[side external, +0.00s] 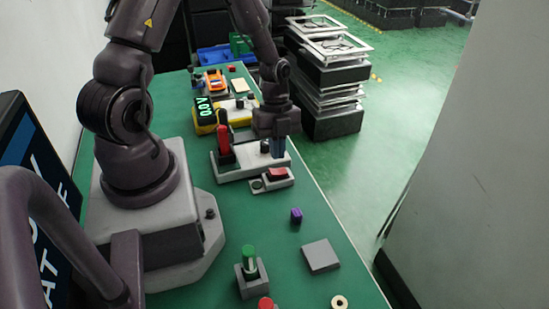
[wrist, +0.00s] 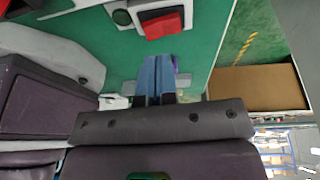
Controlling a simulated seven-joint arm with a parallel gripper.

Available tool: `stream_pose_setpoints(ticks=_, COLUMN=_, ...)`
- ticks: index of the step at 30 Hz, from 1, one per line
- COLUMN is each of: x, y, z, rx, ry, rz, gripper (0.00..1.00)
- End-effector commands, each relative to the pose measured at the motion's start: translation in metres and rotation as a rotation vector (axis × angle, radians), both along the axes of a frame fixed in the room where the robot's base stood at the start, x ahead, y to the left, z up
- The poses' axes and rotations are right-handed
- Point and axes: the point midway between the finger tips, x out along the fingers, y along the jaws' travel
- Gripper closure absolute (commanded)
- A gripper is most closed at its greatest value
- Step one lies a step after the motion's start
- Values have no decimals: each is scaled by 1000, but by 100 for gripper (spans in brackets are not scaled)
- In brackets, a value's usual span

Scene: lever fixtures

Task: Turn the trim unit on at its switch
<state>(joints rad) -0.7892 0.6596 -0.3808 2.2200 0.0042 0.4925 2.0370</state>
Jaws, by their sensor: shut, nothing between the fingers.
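A small grey switch box with a red rocker (side external: 278,174) and a dark green round lamp (side external: 257,184) sits near the table's right edge in the side view. In the wrist view the red rocker (wrist: 163,25) and dark lamp (wrist: 122,17) are at the top. The lamp looks unlit; I cannot tell which way the rocker is tipped. No label shows that this is the trim unit. My gripper (side external: 279,154) points down just behind the box, its blue fingers together and empty. In the wrist view the fingertips (wrist: 157,58) appear just below the rocker; contact is not visible.
A red-handled lever (side external: 222,138) stands on a white base beside my gripper. A yellow meter (side external: 204,112) is behind it. A purple block (side external: 296,215), a grey plate (side external: 321,256) and a green-topped lever (side external: 249,259) are nearer the camera. Green table lies clear between them.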

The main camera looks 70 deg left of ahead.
Motion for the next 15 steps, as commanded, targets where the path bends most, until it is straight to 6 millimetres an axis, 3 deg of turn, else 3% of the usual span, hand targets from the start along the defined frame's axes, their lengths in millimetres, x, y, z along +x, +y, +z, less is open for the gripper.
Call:
stream_pose_setpoints(ticks=6, x=-5, y=1, z=-25, rx=-1, ry=1, rz=1, gripper=100)
stream_pose_setpoints(ticks=15, x=-6, y=1, z=-30, rx=1, ry=-1, rz=0, gripper=100)
